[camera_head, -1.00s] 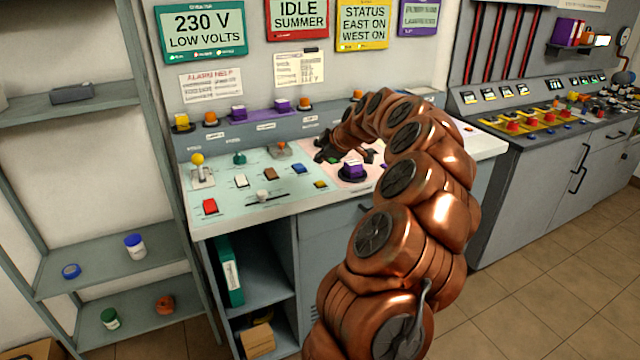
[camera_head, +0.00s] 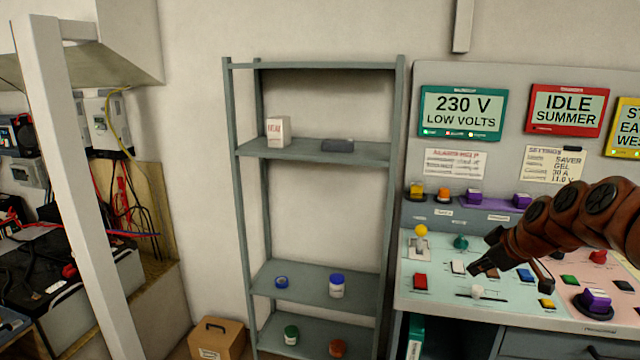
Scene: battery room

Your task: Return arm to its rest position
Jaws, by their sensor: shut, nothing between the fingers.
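My copper-coloured arm (camera_head: 575,220) enters from the right edge and reaches left over the control panel. My gripper (camera_head: 482,268) is dark, small in the view and shut with nothing in it. It hangs above the pale green panel (camera_head: 415,300), near the white switch (camera_head: 457,267) and the grey-white knob on a slider (camera_head: 477,291). I cannot tell how high above the panel it is. The arm's lower links are out of view.
A grey shelf rack (camera_head: 315,157) stands left of the panel, holding a white box (camera_head: 278,131), a blue-lidded jar (camera_head: 337,286) and other small items. A cardboard box (camera_head: 216,339) sits on the floor. A white post (camera_head: 75,180) and battery gear (camera_head: 70,270) are at far left.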

